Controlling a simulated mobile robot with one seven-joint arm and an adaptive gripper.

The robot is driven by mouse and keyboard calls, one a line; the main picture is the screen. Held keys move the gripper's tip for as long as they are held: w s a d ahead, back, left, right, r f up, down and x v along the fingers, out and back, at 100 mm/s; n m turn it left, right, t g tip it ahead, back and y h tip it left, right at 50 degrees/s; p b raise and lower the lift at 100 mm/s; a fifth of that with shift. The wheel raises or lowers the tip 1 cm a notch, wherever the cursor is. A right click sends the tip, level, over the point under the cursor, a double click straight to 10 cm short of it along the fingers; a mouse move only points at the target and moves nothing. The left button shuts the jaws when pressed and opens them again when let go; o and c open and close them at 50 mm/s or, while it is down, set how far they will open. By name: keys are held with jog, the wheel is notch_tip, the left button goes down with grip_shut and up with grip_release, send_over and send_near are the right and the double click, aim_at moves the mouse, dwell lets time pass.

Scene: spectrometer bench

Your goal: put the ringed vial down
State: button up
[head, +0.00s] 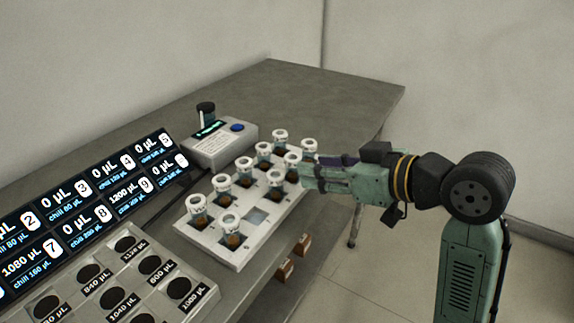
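Several vials with white ring-like collars and brown liquid stand in a white rack (213,249) on the bench. My gripper (309,172) reaches in from the right at the rack's far right end. A white-collared vial (309,146) shows just behind its fingers, its lower part hidden. I cannot tell whether the fingers hold it or whether it stands in the rack.
A grey instrument (217,146) with a green display and blue button holds a dark-capped vial (206,111). Black label screens (95,205) stand at left. A tray of labelled dark round wells (125,270) lies in front. The bench's back right is clear.

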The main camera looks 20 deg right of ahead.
aim_at(292, 157)
jog(key=shift+x, duration=1)
jog(key=shift+w+a+p, duration=0.3)
jog(key=shift+w+p, duration=0.2)
jog(key=shift+w, duration=0.15)
jog(key=p+x, duration=0.1)
jog(key=x, duration=0.3)
jog(key=shift+w, duration=0.3)
grip_shut()
jog(key=shift+r, duration=0.1)
